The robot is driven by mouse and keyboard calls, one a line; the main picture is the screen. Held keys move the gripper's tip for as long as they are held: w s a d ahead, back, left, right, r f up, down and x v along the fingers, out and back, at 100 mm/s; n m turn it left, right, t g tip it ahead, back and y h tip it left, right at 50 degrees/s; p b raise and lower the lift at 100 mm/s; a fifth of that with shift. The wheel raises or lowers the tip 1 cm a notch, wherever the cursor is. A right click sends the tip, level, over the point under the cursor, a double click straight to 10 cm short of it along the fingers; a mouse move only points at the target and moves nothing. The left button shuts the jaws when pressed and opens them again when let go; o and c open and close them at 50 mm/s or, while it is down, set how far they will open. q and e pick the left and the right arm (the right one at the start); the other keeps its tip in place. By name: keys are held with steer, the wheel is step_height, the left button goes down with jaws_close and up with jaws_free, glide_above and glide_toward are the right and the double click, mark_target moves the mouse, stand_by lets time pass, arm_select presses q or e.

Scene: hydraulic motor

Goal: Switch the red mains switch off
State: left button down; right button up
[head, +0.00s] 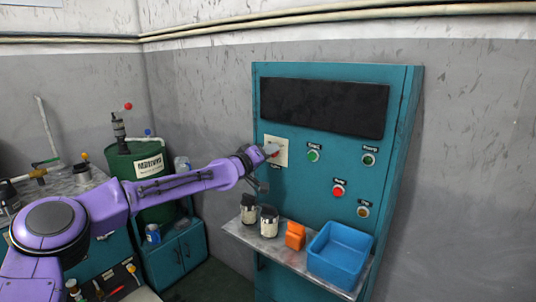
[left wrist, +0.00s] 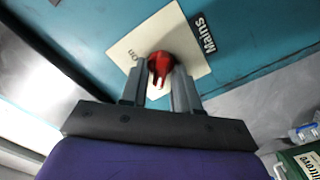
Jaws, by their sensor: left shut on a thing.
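The red mains switch (head: 271,149) is a rotary knob on a cream square plate (head: 283,154) at the upper left of the teal cabinet. In the left wrist view the red knob (left wrist: 160,66) sits between the two grey fingers of my left gripper (left wrist: 160,82), which is shut on it. A black "Mains" label (left wrist: 203,33) is beside the plate, and part of the word "On" shows on the plate. In the head view my left gripper (head: 261,157) reaches the plate from the left and partly hides the knob. My right gripper is not in view.
Green and red buttons (head: 338,190) dot the teal cabinet (head: 330,160) right of the plate. Below, a shelf (head: 262,238) holds two small cans, an orange block (head: 295,236) and a blue bin (head: 340,254). A green drum (head: 142,168) stands behind my left arm.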

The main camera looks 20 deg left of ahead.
arm_select(q)
steer(key=c, duration=1.1)
jaws_free()
steer(key=shift+c, duration=0.2)
steer(key=b+v, duration=0.3)
steer(key=v, duration=0.7)
steer(key=shift+s, duration=0.2)
steer(key=shift+a, duration=0.15)
